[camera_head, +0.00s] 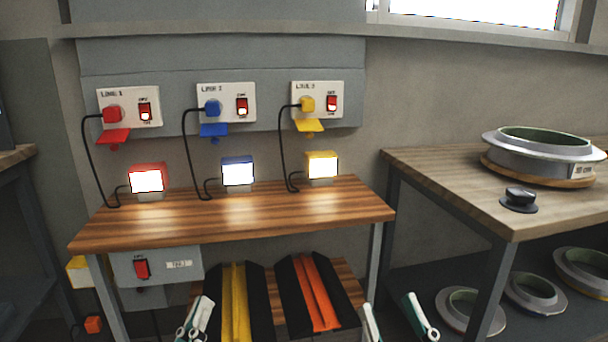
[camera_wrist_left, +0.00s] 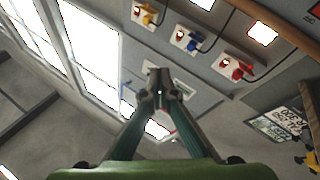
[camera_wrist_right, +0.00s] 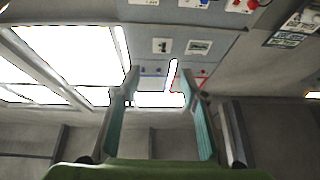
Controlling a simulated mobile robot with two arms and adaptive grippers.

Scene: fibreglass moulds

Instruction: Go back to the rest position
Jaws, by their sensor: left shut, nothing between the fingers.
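My left gripper (camera_head: 197,318) shows at the bottom edge of the head view, in front of the lower shelf. Its fingers meet at the tips in the left wrist view (camera_wrist_left: 160,82), with nothing between them. My right gripper (camera_head: 393,308) is at the bottom edge of the head view, right of the middle. Its fingers stand wide apart and empty, as the right wrist view (camera_wrist_right: 160,85) also shows. Neither gripper touches anything that I can see. Both arms are mostly below the head view.
A wooden table (camera_head: 250,212) stands ahead, with red (camera_head: 148,177), blue (camera_head: 238,172) and yellow (camera_head: 322,166) lamps lit and plugged into wall panels. Yellow and orange strips (camera_head: 316,290) lie in dark trays below. A bench (camera_head: 450,185) at right holds a round mould (camera_head: 540,155).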

